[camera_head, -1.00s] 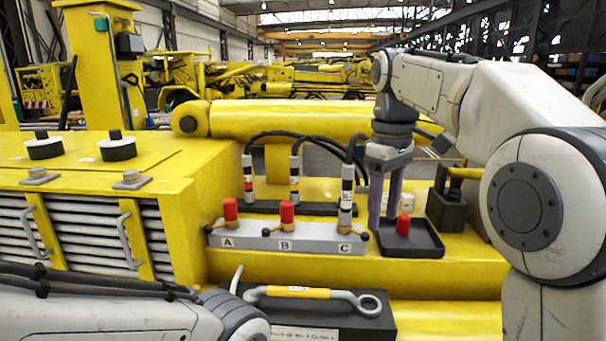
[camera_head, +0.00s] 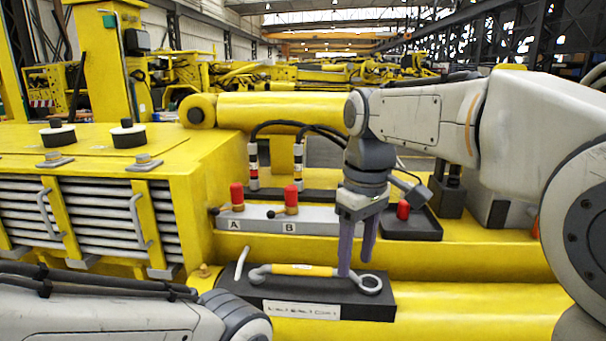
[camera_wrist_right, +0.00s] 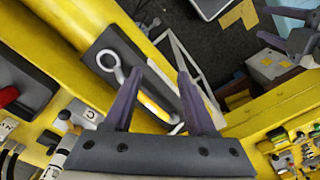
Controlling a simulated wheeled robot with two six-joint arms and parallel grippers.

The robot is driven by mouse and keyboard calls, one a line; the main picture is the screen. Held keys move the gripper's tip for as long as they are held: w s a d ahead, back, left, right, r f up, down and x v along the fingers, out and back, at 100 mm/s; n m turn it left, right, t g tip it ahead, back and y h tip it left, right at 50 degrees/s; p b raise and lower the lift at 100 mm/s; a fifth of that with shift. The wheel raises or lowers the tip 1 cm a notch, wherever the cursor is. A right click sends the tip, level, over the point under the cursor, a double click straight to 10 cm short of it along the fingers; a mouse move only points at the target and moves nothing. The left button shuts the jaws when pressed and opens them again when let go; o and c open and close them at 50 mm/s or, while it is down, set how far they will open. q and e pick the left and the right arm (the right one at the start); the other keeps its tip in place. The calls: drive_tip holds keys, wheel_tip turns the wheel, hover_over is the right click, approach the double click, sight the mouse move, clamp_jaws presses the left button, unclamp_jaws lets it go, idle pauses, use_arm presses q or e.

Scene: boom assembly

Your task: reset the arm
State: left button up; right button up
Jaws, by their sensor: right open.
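My right gripper (camera_head: 356,266) is open and points down over the ring end of a grey bar (camera_head: 258,274) with a yellow grip (camera_head: 300,269). The bar rests on a dark block (camera_head: 330,304). In the right wrist view, the purple fingers of my right gripper (camera_wrist_right: 160,75) stand apart above the bar, whose ring (camera_wrist_right: 107,60) shows left of them. I cannot tell whether a finger touches the bar. My left arm (camera_head: 130,318) is at the lower left; a grey shape (camera_wrist_right: 297,42) in the wrist view may be its gripper, with its jaws unclear.
Behind the bar is a grey valve strip (camera_head: 262,222) with red-knobbed levers at A and B; my right gripper hides C in the head view. A dark tray (camera_head: 415,230) with a red piece (camera_head: 403,210) stands to the right. A yellow louvred housing (camera_head: 185,195) stands left.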

drive_tip(key=s+a+f+b, duration=0.2)
drive_tip(key=s+f, duration=0.8)
drive_tip(key=f, duration=0.1)
drive_tip(key=s+a+f+b, duration=0.2)
drive_tip(key=s+f+b, duration=0.1)
drive_tip(key=s+f, duration=0.7)
drive_tip(key=shift+s+f+m+y+b, duration=0.25)
drive_tip(key=shift+f+m+y+b, duration=0.1)
drive_tip(key=shift+f, duration=0.2)
